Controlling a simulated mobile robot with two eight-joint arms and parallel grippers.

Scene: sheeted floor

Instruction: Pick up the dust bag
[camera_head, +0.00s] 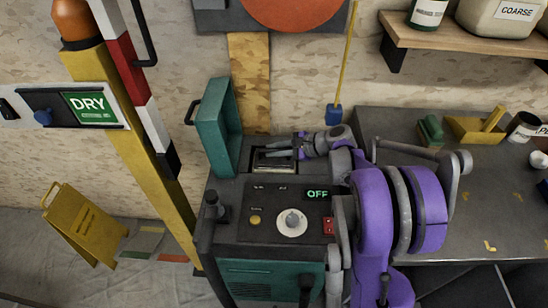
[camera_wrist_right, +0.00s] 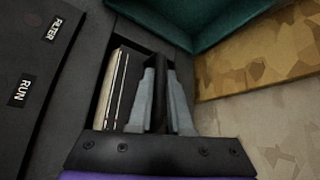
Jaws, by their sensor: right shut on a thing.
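My right gripper (camera_head: 272,149) reaches from the right into the open slot in the top of the teal and black machine (camera_head: 262,272). In the right wrist view its two grey fingers (camera_wrist_right: 161,88) are closed on a dark upright piece (camera_wrist_right: 160,75). I cannot tell whether this piece is part of the dust bag. A pale, ribbed panel (camera_wrist_right: 117,88) sits in the slot beside the fingers; it also shows in the head view (camera_head: 273,162). No other dust bag can be made out. My left gripper is not in view.
The machine's teal lid (camera_head: 216,125) stands open left of the slot. Its panel has a dial (camera_head: 292,222) and a lit OFF display (camera_head: 317,194). A yellow post (camera_head: 140,150) stands left, a grey workbench (camera_head: 430,200) right, and a shelf (camera_head: 460,38) above.

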